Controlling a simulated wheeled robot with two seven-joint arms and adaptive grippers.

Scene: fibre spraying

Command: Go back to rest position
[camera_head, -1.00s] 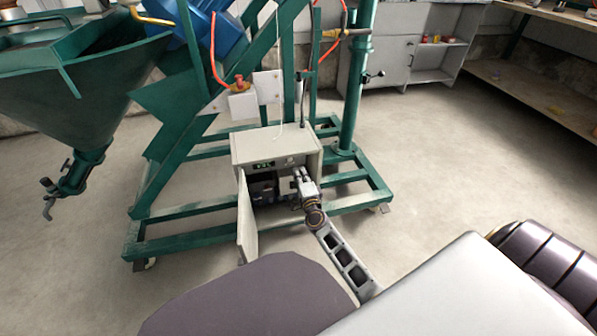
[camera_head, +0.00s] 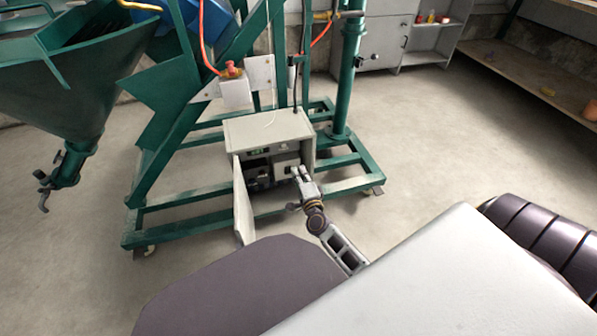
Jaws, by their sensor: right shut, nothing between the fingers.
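My right gripper (camera_head: 299,173) is shut and empty. It is in front of the right side of the open control box (camera_head: 268,128), near its opening; whether it touches the box cannot be told. The box is light grey and its door (camera_head: 243,203) hangs open on the left side. My left gripper is not in view.
The green machine frame (camera_head: 180,221) stands on the floor around the box. A green hopper (camera_head: 70,90) is at the left. A white box with a red button (camera_head: 235,92) is above the control box. Shelves stand at the back right. The floor (camera_head: 430,135) at right is clear.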

